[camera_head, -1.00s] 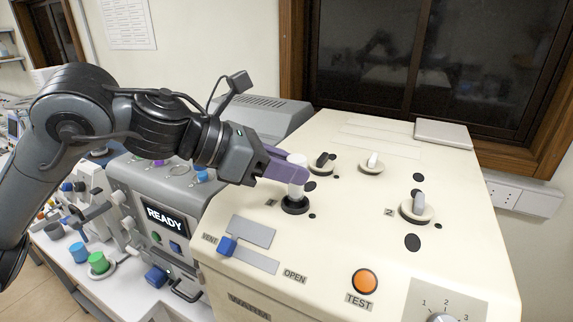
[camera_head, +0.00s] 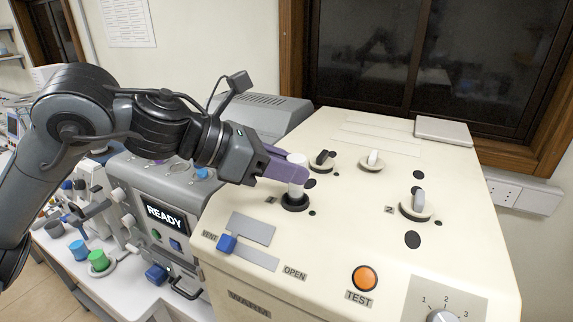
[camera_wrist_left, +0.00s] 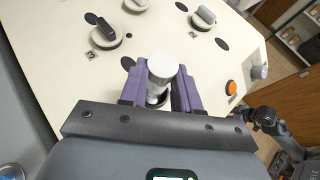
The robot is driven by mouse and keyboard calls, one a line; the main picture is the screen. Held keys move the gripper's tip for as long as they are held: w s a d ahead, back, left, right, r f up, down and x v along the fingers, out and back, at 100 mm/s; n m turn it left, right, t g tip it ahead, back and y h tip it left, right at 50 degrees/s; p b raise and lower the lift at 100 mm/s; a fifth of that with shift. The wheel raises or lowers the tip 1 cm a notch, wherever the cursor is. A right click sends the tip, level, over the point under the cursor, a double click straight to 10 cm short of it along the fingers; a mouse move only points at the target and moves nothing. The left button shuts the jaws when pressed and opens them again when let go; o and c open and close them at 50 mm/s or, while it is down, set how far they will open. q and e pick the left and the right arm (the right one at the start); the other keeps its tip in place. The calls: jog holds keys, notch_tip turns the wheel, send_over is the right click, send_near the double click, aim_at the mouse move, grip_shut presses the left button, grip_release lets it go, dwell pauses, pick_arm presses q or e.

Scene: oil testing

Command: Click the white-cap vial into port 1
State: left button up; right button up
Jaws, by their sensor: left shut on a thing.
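My left gripper (camera_head: 286,170) has purple fingers shut on the white-cap vial (camera_head: 297,176). The vial stands upright above the black ring of port 1 (camera_head: 295,204), near the sideways 1 label (camera_head: 271,200). Its lower end meets or hides the ring's opening; I cannot tell how deep it sits. In the left wrist view the vial's round white cap (camera_wrist_left: 162,66) shows between the fingers (camera_wrist_left: 160,92), which hide most of its sides. My right gripper does not show.
The cream machine top holds a dark-handled fitting (camera_head: 322,162) behind the vial and two grey-handled fittings (camera_head: 372,162) (camera_head: 417,206) to the right. An orange TEST button (camera_head: 365,279) and a blue vent slider (camera_head: 227,243) are at the front. A READY screen (camera_head: 166,218) shows at left.

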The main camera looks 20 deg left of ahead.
pick_arm(q)
jog(key=shift+f+b, duration=0.4)
jog(key=shift+f, duration=0.2)
jog(key=shift+f+b, duration=0.55)
jog(key=shift+f, duration=0.25)
dwell(0.5)
jog(key=shift+f, duration=0.2)
